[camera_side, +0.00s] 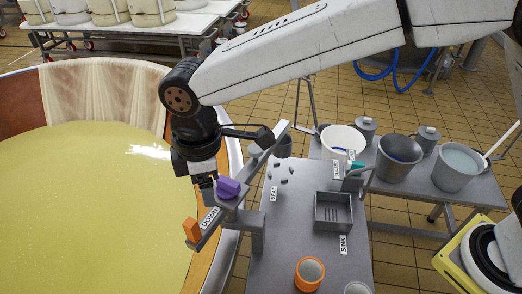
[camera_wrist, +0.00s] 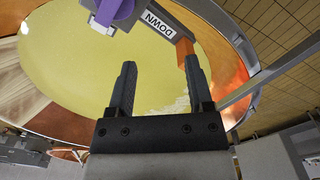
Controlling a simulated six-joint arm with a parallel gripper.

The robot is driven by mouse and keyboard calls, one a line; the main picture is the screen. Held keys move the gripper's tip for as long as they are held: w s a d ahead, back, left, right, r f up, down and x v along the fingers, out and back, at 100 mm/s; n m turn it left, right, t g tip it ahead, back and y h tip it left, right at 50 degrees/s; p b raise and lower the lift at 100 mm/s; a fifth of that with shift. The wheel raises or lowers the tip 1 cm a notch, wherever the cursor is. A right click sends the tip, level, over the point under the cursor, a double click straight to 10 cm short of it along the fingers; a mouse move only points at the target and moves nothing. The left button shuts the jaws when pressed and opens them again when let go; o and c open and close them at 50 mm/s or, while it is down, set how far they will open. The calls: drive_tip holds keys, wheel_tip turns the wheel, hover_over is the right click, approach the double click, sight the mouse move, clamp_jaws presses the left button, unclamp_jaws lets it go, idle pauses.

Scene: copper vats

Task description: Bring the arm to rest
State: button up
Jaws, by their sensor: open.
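My gripper (camera_side: 208,190) hangs from the arm over the inner edge of the large vat (camera_side: 232,160), close to a grey lever arm marked DOWN. In the wrist view my gripper (camera_wrist: 160,85) shows two dark fingers spread apart with nothing between them. The grey DOWN lever (camera_side: 210,217) carries an orange block (camera_side: 192,230) at its end and a purple block (camera_side: 228,187) further back. In the wrist view the orange block (camera_wrist: 184,50) is beyond the right fingertip, and the purple block (camera_wrist: 122,12) is at the top. I cannot tell whether a finger touches the lever.
A grey table (camera_side: 290,230) stands right of the vat, with a sink box (camera_side: 333,211), an orange-rimmed cup (camera_side: 309,272) and several small dark pieces. Metal buckets (camera_side: 399,158) stand behind it. Yellow liquid (camera_side: 90,210) fills the vat.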

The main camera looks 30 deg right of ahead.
drive_tip(key=d+f+m+t, duration=0.15)
drive_tip(key=d+m, duration=0.25)
drive_tip(key=d, duration=0.5)
drive_tip(key=s+d+f+m, duration=0.1)
drive_tip(key=d+f+m, duration=0.15)
drive_tip(key=d, duration=0.75)
drive_tip(key=d+f+m, duration=0.1)
drive_tip(key=d+m, duration=0.3)
drive_tip(key=d, duration=0.5)
drive_tip(key=s+d+f+m, duration=0.2)
drive_tip(key=s+d+m, duration=0.2)
drive_tip(key=s+d, duration=0.3)
drive_tip(key=shift+d+m+t, duration=0.35)
drive_tip(key=shift+d+t, duration=0.1)
drive_tip(key=shift+d, duration=0.1)
drive_tip(key=shift+f, duration=0.1)
